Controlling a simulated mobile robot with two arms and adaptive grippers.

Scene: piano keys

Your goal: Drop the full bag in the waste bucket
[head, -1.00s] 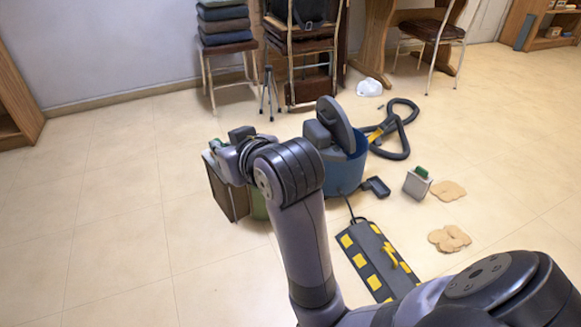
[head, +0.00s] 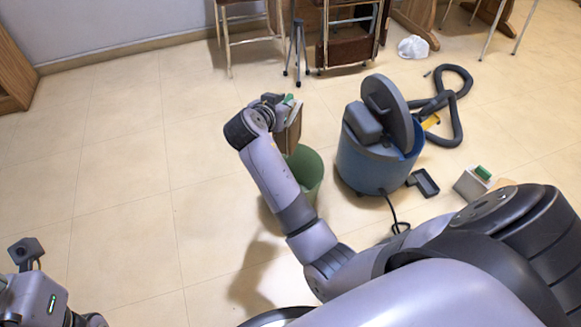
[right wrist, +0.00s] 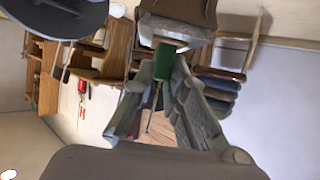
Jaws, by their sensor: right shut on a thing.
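The full bag (head: 291,133) is a brown box shape with a pale plate and a green tab on top. My right gripper (head: 277,102) is shut on it at the tab. In the right wrist view the green tab (right wrist: 163,62) shows between the fingers. The waste bucket (head: 306,171) is round and green, on the floor. In the head view the bag overlaps the bucket's far edge. I cannot tell whether it is above the opening or beyond it. My left gripper (head: 27,252) shows partly at the lower left; its jaws are unclear.
A blue vacuum (head: 372,160) with its lid raised stands right of the bucket, its hose (head: 457,110) behind. A grey box with a green top (head: 472,183) lies farther right. A tripod (head: 298,55) and chairs stand behind. The floor at left is clear.

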